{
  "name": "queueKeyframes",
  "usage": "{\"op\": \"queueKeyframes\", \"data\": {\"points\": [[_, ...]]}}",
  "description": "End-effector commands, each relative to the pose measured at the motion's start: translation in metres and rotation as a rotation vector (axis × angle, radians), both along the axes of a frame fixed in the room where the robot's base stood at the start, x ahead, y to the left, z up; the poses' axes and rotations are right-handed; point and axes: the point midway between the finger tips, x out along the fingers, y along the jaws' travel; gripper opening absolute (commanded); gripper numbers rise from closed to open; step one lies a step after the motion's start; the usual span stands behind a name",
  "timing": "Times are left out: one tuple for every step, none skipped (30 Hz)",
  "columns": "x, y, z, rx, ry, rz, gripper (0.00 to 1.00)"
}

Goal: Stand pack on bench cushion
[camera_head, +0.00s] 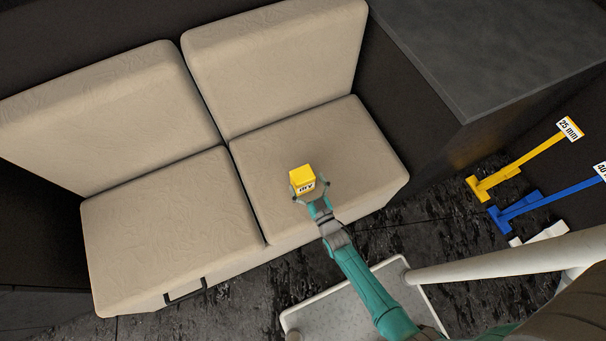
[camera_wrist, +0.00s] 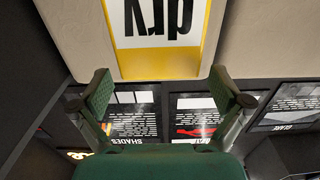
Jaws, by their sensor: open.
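A yellow pack (camera_head: 302,174) with a white label reading "dry" is at the right-hand seat cushion (camera_head: 350,150) of the beige bench, and looks upright on it. Its labelled face also shows in the wrist view (camera_wrist: 162,62), upside down, just beyond the fingertips. My gripper (camera_head: 311,192) is open at the pack's front side. In the wrist view my gripper's fingers (camera_wrist: 165,88) are spread wider than the pack, with gaps on both sides. The pack's underside is hidden, so its contact with the cushion does not show directly.
The bench backrest (camera_head: 275,60) rises behind the pack. A dark cabinet (camera_head: 490,50) stands at the right. A yellow tool marked 25 mm (camera_head: 525,160) and a blue tool (camera_head: 545,202) are at the right, near the dark floor. The left cushion (camera_head: 165,225) is bare.

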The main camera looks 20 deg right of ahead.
Motion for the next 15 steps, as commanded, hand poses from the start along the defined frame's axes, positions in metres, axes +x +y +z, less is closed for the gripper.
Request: {"op": "queueKeyframes", "data": {"points": [[-0.013, 0.0, -0.001, 0.0, 0.003, 0.001, 1.0], [-0.019, 0.0, -0.001, 0.0, 0.002, 0.001, 1.0], [-0.028, 0.0, -0.001, 0.0, 0.003, 0.001, 1.0], [-0.034, 0.0, -0.001, 0.0, 0.004, 0.001, 1.0], [-0.04, 0.0, -0.001, 0.0, 0.003, 0.001, 1.0], [-0.047, 0.0, -0.001, 0.001, 0.003, 0.001, 1.0], [-0.052, 0.0, -0.001, 0.001, 0.002, 0.0, 1.0], [-0.057, 0.0, -0.001, 0.001, 0.002, 0.0, 1.0], [-0.064, 0.0, -0.001, 0.0, 0.002, 0.0, 1.0], [-0.068, 0.0, 0.0, 0.0, 0.002, 0.0, 1.0], [-0.071, 0.0, 0.0, 0.0, 0.002, 0.0, 1.0], [-0.076, 0.0, -0.001, 0.0, 0.002, 0.0, 1.0], [-0.079, 0.0, -0.001, 0.0, 0.002, 0.0, 1.0], [-0.081, 0.0, 0.0, 0.0, 0.001, 0.0, 1.0], [-0.083, 0.0, 0.0, -0.001, 0.001, 0.0, 1.0]]}}
